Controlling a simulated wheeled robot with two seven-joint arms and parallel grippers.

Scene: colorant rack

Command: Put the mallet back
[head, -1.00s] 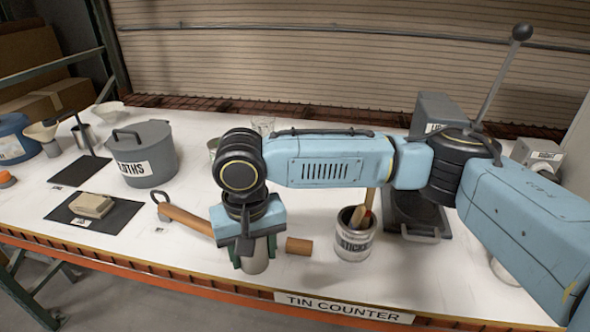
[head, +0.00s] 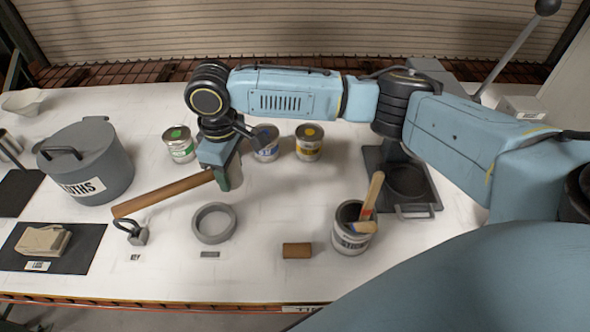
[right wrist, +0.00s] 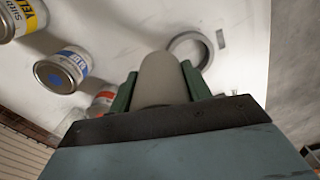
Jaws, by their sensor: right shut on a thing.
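The mallet has a long wooden handle (head: 165,192) and a pale grey head. My right gripper (head: 222,180) is shut on the head, which shows between its green fingers in the right wrist view (right wrist: 160,82). The handle slants out to the left, and the mallet appears held above the counter. A grey ring (head: 214,237) lies on the counter in front of the gripper, with a small label before it; it also shows in the right wrist view (right wrist: 205,43). The ring is empty and apart from the mallet. My left gripper is not in view.
Tins with green (head: 180,150), blue (head: 265,150) and yellow (head: 309,147) marks stand behind the gripper. A grey cloths pot (head: 100,160) stands left.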

